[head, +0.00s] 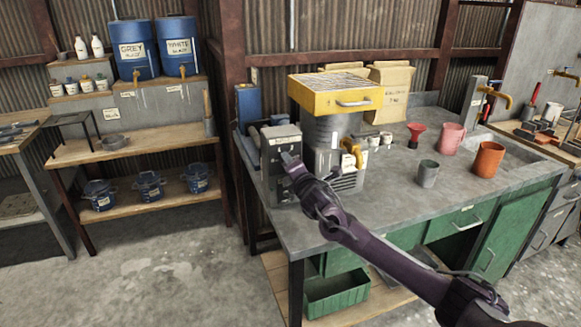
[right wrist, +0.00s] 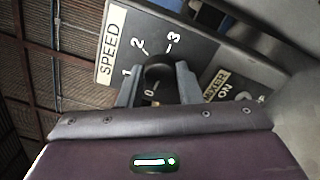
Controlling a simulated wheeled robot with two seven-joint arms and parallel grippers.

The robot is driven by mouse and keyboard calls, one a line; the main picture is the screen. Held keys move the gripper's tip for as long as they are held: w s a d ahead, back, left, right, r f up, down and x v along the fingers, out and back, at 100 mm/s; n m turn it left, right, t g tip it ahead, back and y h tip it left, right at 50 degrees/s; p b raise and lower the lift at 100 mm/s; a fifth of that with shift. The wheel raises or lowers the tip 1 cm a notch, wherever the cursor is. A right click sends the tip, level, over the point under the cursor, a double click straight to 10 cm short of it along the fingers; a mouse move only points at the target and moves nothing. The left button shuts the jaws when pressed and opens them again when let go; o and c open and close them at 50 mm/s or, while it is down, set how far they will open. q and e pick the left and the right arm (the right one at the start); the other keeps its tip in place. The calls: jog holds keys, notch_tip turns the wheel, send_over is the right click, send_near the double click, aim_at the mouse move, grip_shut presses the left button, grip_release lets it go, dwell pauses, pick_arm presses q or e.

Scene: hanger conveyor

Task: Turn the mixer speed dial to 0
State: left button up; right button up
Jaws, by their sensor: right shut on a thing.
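The mixer's grey control box (head: 270,155) stands at the left end of the grey workbench, beside the mixer with its yellow top (head: 335,92). In the right wrist view, the black speed dial (right wrist: 158,68) sits by a white SPEED label (right wrist: 110,50) and the marks 0, 1, 2 and 3. My right gripper (head: 290,160) is at the front of the box. Its fingers (right wrist: 158,88) are shut on the dial, one on each side. The fingers hide part of the dial, and I cannot tell which mark it points to. My left gripper is out of view.
A MIXER label and ON mark (right wrist: 225,92) lie to the right of the dial. The bench's front is clear.

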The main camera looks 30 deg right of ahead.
jog(key=shift+n, duration=0.5)
jog(key=o, duration=1)
jog(key=shift+b+v, duration=0.75)
jog(key=shift+v, duration=3.15)
jog(key=shift+f, duration=0.1)
